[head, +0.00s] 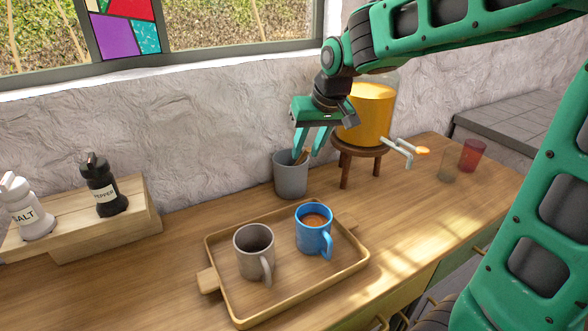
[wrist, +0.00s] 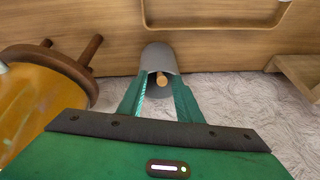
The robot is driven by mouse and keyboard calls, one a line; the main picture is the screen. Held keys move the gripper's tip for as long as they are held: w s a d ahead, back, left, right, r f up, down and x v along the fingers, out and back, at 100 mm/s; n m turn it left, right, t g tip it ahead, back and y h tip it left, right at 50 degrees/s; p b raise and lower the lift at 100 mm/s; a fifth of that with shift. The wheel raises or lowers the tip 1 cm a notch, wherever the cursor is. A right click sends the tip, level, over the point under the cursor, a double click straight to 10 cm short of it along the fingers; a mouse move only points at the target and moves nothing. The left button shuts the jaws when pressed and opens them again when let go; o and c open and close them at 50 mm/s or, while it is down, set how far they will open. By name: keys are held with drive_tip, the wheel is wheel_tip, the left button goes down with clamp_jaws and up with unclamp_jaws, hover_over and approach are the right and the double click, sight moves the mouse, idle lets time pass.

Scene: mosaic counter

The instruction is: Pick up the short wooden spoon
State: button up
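A grey cup-shaped holder (head: 291,181) stands on the counter against the wall. A short brown wooden handle, apparently the spoon (head: 302,157), shows at its rim. In the wrist view the round end of the spoon (wrist: 162,78) shows at the mouth of the grey holder (wrist: 160,54); its lower part is hidden inside. My gripper (head: 310,152) points down over the holder, with its fingertips around rim height. In the wrist view my gripper (wrist: 160,82) has its green fingers apart, on either side of the spoon's end, with gaps visible.
A drink dispenser (head: 368,112) on a wooden stand (head: 358,150) is close to the right of the holder. A wooden tray (head: 230,302) with a grey mug (head: 254,252) and a blue mug (head: 313,231) lies in front. The wall (head: 200,150) is close behind.

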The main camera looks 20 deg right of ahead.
sight(302, 156)
drive_tip(key=x, duration=0.4)
drive_tip(key=shift+w+f, duration=0.1)
drive_tip(key=shift+w, duration=0.1)
clamp_jaws()
